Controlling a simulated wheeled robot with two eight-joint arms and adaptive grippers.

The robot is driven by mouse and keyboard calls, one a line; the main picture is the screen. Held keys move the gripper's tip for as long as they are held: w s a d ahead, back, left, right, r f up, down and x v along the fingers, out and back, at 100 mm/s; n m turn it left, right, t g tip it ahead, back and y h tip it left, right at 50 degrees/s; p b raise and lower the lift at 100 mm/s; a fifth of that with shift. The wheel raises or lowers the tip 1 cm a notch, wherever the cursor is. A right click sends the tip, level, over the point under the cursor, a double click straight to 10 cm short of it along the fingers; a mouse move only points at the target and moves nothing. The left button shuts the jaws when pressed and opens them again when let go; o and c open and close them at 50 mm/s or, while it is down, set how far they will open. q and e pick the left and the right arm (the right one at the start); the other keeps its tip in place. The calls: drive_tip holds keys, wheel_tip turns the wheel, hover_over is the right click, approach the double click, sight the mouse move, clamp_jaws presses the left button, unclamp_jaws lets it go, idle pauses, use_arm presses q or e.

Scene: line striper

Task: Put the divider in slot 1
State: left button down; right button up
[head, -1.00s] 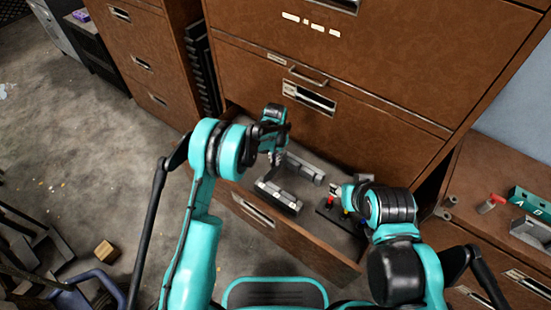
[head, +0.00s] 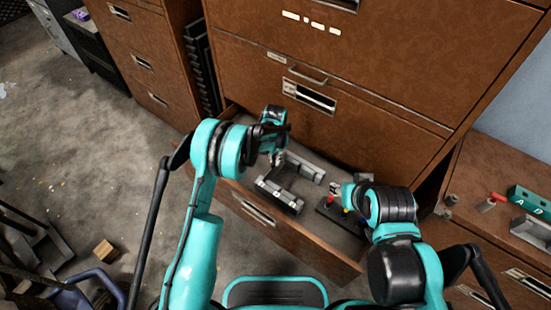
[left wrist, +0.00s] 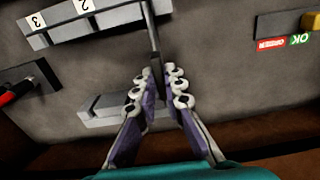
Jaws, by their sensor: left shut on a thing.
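In the left wrist view, my left gripper (left wrist: 158,92) is shut on the divider (left wrist: 156,62), a thin dark plate seen nearly edge-on. The divider's far end overlaps the grey slotted rack (left wrist: 68,36), right of the label 2. Labels 3 and 2 show; label 1 is not visible. I cannot tell if the divider sits inside a slot or only above it. In the head view, my left gripper (head: 277,158) is over the open drawer, beside grey parts (head: 280,195); the divider is not clear there. My right gripper (head: 336,188) is over the drawer's right part; its jaws are unclear.
A second grey block (left wrist: 112,112) lies left of my left fingers. A red-handled part (left wrist: 16,93) is at the left. A green OK label (left wrist: 300,40) and a yellow button (left wrist: 311,20) are at the right. The drawer's front wall (head: 300,252) borders the space.

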use_arm(q)
drive_tip(key=shift+f, duration=0.25)
drive_tip(key=c, duration=1.2)
unclamp_jaws()
drive_tip(key=shift+r+p, duration=1.7)
drive_tip(key=shift+r, duration=1.8)
